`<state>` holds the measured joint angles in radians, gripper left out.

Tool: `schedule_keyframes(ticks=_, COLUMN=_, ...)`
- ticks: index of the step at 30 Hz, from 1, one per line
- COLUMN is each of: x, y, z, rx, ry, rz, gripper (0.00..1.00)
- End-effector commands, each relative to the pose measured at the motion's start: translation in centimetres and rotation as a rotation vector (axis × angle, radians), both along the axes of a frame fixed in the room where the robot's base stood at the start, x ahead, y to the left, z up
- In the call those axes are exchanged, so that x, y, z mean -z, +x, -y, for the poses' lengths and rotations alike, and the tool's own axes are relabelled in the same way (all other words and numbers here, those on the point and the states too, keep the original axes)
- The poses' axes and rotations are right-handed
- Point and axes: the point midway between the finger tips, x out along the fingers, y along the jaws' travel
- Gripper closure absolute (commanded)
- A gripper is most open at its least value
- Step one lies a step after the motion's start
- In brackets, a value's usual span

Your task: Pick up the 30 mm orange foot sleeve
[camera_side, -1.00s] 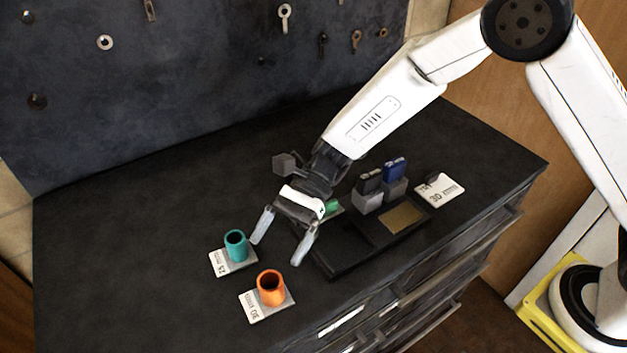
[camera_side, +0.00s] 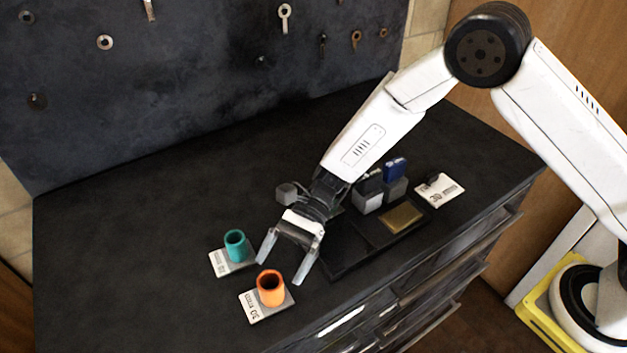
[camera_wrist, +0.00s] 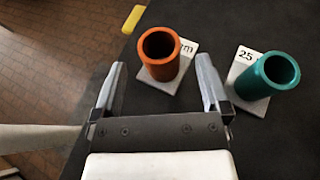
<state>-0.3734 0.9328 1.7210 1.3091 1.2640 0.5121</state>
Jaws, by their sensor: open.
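The orange foot sleeve (camera_side: 270,289) stands upright on a pale card marked 30 mm (camera_side: 254,309) near the front edge of the dark bench. It also shows in the wrist view (camera_wrist: 160,55), ahead of the fingertips and between their lines. My gripper (camera_side: 284,273) is open and empty, just behind and above the orange sleeve, with its fingers pointing down toward it. In the wrist view my gripper (camera_wrist: 161,70) has its fingers spread wide, apart from the sleeve. The teal sleeve (camera_side: 236,246) stands upright on its own card, left of my gripper; it also shows in the wrist view (camera_wrist: 268,76).
A black tray (camera_side: 345,262) lies right of my gripper, with grey blocks holding a dark piece and a blue piece (camera_side: 395,170) behind it. Another 30 mm card (camera_side: 440,189) lies farther right. A dark pegboard (camera_side: 200,70) stands behind. The bench's left side is clear.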

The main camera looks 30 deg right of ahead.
Motion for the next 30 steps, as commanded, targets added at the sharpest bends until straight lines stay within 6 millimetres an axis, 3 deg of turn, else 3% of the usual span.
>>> schedule_keyframes(ticks=7, x=1.3, y=0.0, z=0.0, rx=-0.001, ry=-0.001, rz=-0.001, gripper=0.04)
schedule_keyframes(ticks=19, x=2.9, y=-2.0, z=-3.8, rx=-0.001, ry=-0.001, rz=0.0, gripper=0.04)
schedule_keyframes(ticks=30, x=3.0, y=-2.1, z=-4.1, rx=0.0, ry=-0.001, rz=0.002, gripper=0.04)
